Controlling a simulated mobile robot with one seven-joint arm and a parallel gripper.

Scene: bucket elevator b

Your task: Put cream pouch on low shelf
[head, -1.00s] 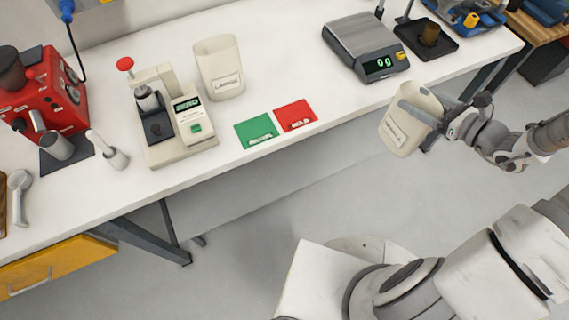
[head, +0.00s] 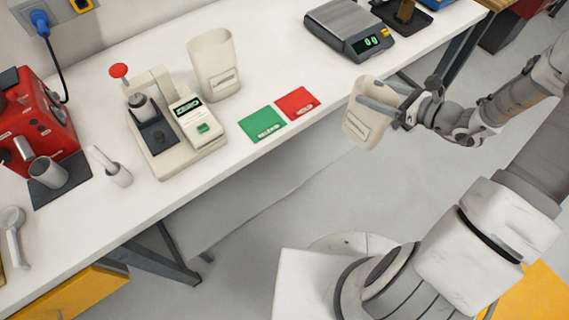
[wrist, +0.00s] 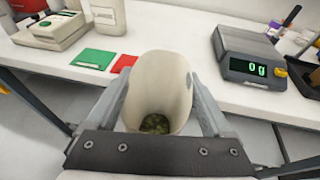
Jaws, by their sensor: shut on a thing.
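A cream pouch (head: 364,116) with a label on its front is in my gripper (head: 392,98), held in the air in front of the bench edge. The wrist view shows the pouch (wrist: 158,88) between both fingers, open at the top, with dark greenish bits at its bottom. A second cream pouch (head: 214,68) with a label stands upright on the bench behind the cream press device. The low shelf cannot be made out for certain; a grey surface (head: 225,190) lies below the bench top.
A green card (head: 262,123) and a red card (head: 297,102) lie near the bench's front edge. A cream press device (head: 178,125) and a red machine (head: 38,122) stand to the left. The floor before the bench is clear.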

